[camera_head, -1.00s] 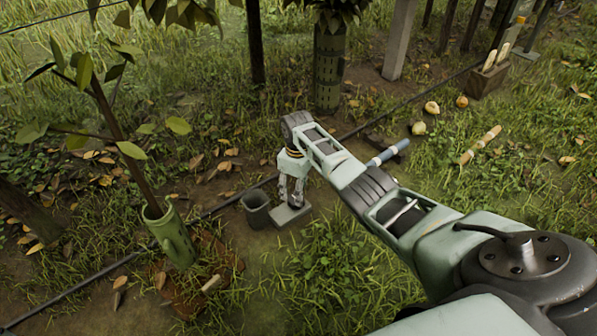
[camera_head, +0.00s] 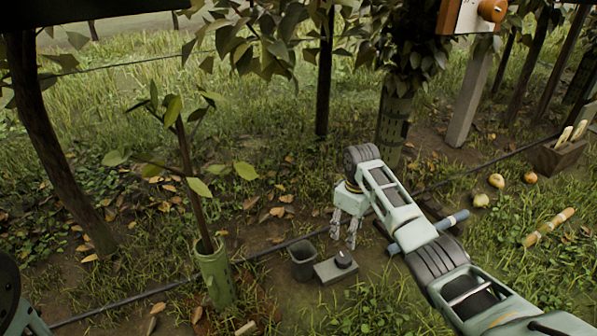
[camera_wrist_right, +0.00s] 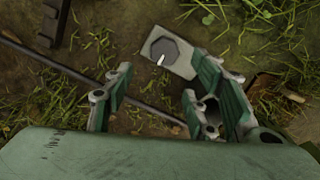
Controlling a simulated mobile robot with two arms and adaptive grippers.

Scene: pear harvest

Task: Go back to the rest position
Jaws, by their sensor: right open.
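My right gripper (camera_head: 344,238) hangs pointing down on my right arm in the camera_head view. Its fingers are apart and nothing shows between them. It is just above and behind a small grey block with a dark round knob (camera_head: 343,259) on top, and does not appear to touch it. In the camera_wrist_right view the spread fingers of the right gripper (camera_wrist_right: 150,95) show, with the grey block (camera_wrist_right: 152,42) and its knob on the ground beyond them. My left gripper is not in view.
A dark grey cup (camera_head: 302,262) stands left of the block. A black hose runs along the ground. Several pears (camera_head: 497,181), a wooden-handled tool (camera_head: 548,228) and a wooden box (camera_head: 557,158) lie to the right.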

